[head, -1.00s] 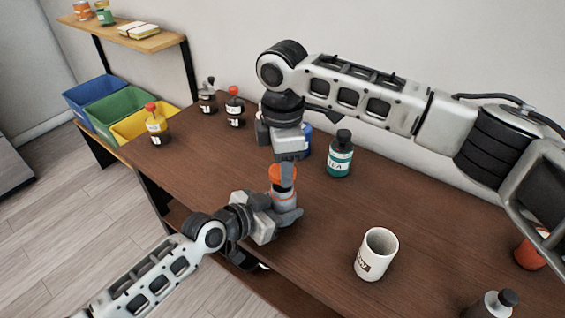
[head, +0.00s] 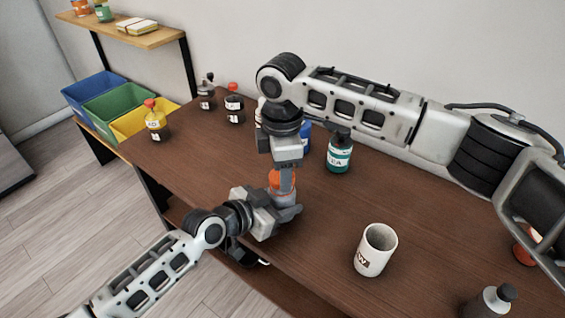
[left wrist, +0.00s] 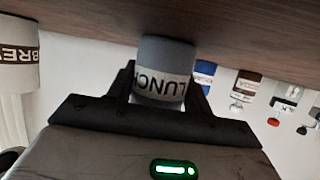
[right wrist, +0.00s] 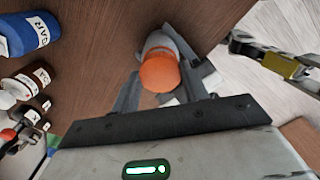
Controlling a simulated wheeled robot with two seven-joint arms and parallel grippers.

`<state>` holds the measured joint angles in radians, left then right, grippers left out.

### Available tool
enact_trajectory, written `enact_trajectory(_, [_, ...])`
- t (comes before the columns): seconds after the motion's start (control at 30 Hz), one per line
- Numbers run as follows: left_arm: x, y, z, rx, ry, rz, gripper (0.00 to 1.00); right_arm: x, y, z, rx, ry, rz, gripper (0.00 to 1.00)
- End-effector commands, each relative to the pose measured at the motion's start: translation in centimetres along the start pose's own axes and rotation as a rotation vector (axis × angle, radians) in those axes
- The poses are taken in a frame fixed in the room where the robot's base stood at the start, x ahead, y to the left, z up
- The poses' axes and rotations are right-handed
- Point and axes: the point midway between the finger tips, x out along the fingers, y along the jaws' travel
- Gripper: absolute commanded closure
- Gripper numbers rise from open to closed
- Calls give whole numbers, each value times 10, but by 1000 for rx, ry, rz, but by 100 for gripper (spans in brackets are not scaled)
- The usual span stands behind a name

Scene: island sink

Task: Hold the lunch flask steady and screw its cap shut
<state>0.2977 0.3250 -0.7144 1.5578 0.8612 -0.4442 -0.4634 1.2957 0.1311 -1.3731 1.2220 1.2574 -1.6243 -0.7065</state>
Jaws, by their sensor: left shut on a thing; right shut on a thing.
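The lunch flask (head: 283,199) stands upright over the wooden table, its label partly covered by fingers. In the left wrist view its grey body and LUNCH label (left wrist: 163,86) appear upside down. My left gripper (head: 286,213) is shut around the flask's body from the side. The orange cap (head: 279,180) sits on top of the flask. My right gripper (head: 283,174) points down from above and is shut on the cap. The cap (right wrist: 159,72) shows between its fingers in the right wrist view. The thread between cap and body is hidden.
A white mug (head: 375,250) stands to the right, clear of both grippers. A teal bottle (head: 339,153) and a blue bottle (head: 306,137), partly hidden, stand behind. Sauce bottles (head: 234,104) stand at the back left. Coloured bins (head: 115,107) lie beyond the table's left end.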

Motion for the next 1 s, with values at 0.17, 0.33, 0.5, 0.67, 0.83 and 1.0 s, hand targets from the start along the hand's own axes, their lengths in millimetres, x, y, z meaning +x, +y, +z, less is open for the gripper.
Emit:
enact_trajectory(0.17, [0,0,0,0,0,0,90,0,0,0,0,0,0,76])
enact_trajectory(0.33, [0,0,0,0,0,-1,90,0,0,0,0,0,0,76])
enact_trajectory(0.5, [0,0,0,0,0,-1,90,0,0,0,0,0,0,76])
enact_trajectory(0.67, [0,0,0,0,0,0,90,3,0,0,0,1,-1,76])
enact_trajectory(0.83, [0,0,0,0,0,-1,90,7,0,0,0,1,-2,76])
enact_trajectory(1.0, [0,0,0,0,0,-1,90,10,0,0,0,1,-2,76])
